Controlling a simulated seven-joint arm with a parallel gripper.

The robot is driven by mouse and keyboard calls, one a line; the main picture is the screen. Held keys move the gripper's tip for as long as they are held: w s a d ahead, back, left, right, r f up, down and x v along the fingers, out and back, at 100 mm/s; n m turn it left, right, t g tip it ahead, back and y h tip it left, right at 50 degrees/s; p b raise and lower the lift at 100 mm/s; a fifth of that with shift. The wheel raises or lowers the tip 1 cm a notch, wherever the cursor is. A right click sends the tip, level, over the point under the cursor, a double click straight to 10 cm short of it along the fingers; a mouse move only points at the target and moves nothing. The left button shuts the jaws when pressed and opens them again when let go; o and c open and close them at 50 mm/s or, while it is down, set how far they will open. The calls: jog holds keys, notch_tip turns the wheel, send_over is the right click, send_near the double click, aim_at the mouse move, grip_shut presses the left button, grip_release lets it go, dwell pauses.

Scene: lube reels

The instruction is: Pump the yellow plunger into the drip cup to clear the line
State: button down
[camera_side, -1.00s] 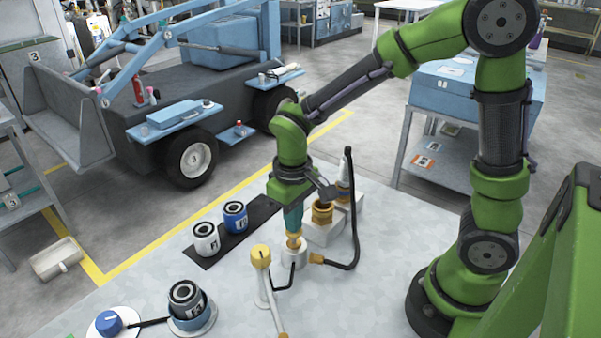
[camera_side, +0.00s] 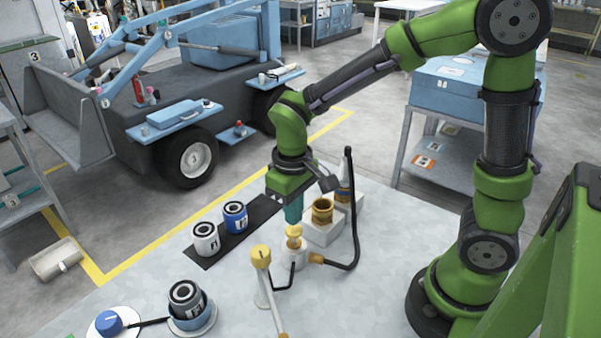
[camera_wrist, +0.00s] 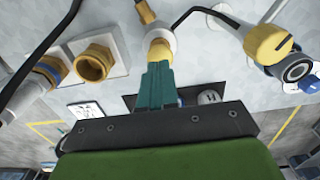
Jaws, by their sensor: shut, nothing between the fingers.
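The yellow plunger (camera_side: 293,231) stands upright on a small white pump body (camera_side: 292,260) on the bench. My gripper (camera_side: 293,221) is shut and empty, pointing down just above the plunger head, with a small gap in the side view. In the wrist view, the teal fingers of my gripper (camera_wrist: 158,66) are together, close to the plunger (camera_wrist: 158,48). A brass, open-topped cup (camera_side: 322,211) sits on a pale block to the right of the pump; it also shows in the wrist view (camera_wrist: 94,63). I cannot tell whether it is the drip cup.
A yellow-topped lever (camera_side: 261,257) stands close left of the pump. A black hose (camera_side: 354,240) curves up on the right. White (camera_side: 206,239) and blue (camera_side: 235,217) filters stand on a dark mat. Another filter (camera_side: 185,295) sits front left.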

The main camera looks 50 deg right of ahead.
jog(key=shift+r, duration=2.3)
jog(key=shift+f, duration=0.2)
jog(key=s+d+r+m+t+y, duration=0.2)
jog(key=s+d+r+m+t, duration=0.2)
jog(key=s+r+t, duration=0.3)
jog(key=shift+s+r, duration=0.65)
jog(key=shift+s, duration=0.05)
jog(key=shift+d, duration=0.1)
